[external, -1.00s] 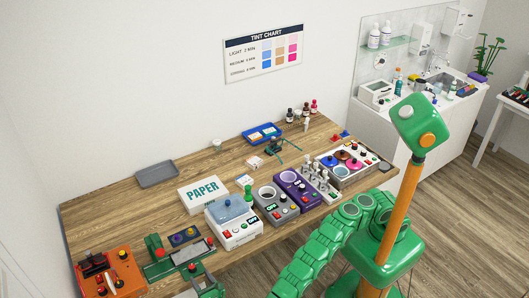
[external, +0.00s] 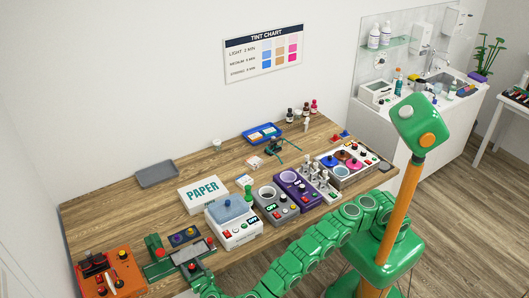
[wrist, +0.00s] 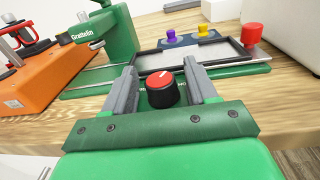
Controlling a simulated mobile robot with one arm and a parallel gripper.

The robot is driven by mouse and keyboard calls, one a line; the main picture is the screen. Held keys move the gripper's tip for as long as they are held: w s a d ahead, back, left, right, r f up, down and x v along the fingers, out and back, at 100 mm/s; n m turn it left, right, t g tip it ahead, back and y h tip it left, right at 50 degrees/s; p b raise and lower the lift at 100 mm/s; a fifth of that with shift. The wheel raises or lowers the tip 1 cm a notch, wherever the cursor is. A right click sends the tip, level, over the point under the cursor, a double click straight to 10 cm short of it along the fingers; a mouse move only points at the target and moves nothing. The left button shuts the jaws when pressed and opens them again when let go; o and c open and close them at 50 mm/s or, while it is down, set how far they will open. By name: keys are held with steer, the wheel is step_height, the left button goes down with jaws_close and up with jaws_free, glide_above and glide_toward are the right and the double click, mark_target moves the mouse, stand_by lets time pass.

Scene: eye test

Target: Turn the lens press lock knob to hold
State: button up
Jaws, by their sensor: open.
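The lens press is a green device (wrist: 118,32) with a flat bed and a dark-framed grey plate; it also shows at the front left of the table in the external view (external: 156,246). Its knob (wrist: 161,92), black with a red top and a white pointer line, faces me in the wrist view. The pointer slants toward the upper right. No hold mark is readable. My gripper (wrist: 162,70) is open, one grey finger on each side of the knob, with small gaps visible. In the external view the gripper is small, low beside the press.
An orange machine (wrist: 38,75) stands left of the press. A red button (wrist: 251,34) and a blue panel with purple and yellow knobs (wrist: 188,38) are beyond. In the external view, a white device with a blue lid (external: 232,222) stands to the right.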

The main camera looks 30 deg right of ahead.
steer(key=shift+c, duration=0.4)
steer(key=c, duration=0.8)
steer(key=shift+c, duration=0.2)
steer(key=shift+w+h, duration=0.1)
steer(key=shift+h, duration=0.2)
steer(key=shift+r+m+h, duration=0.1)
steer(key=shift+m+h, duration=0.8)
steer(key=o, duration=0.9)
steer(key=shift+s+a, duration=0.15)
steer(key=shift+s, duration=1.9)
steer(key=shift+s+a, duration=0.15)
steer(key=shift+s, duration=1.85)
steer(key=shift+w, duration=0.15)
